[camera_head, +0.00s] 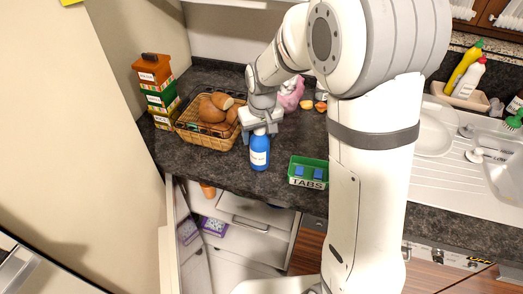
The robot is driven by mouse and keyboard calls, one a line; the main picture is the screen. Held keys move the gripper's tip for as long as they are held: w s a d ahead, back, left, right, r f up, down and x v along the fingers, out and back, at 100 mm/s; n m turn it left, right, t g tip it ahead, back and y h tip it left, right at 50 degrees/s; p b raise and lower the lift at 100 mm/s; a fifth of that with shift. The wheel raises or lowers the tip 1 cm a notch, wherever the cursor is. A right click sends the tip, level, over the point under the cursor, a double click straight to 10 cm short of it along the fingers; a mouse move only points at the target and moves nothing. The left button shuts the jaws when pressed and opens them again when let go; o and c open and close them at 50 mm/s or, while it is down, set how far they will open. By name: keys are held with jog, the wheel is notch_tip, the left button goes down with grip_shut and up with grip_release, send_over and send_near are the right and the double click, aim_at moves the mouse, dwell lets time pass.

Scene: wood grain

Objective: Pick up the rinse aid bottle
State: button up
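A blue bottle with a white label (260,153) stands upright near the front edge of the dark countertop (221,167). The label's writing is too small to read. My gripper (260,131) is at the top of the bottle, pointing down at it from above. Its fingers appear to be at or around the bottle's neck or cap, which is hidden behind them. I cannot tell whether the fingers are closed on it or only beside it.
A wicker basket of bread (208,143) stands close left of the bottle, with stacked boxes (155,90) beyond. A green TABS box (308,182) is to the right. A pink item (291,94) lies behind. The sink (507,165) is far right.

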jog(key=c, duration=1.2)
jog(key=shift+r, duration=0.1)
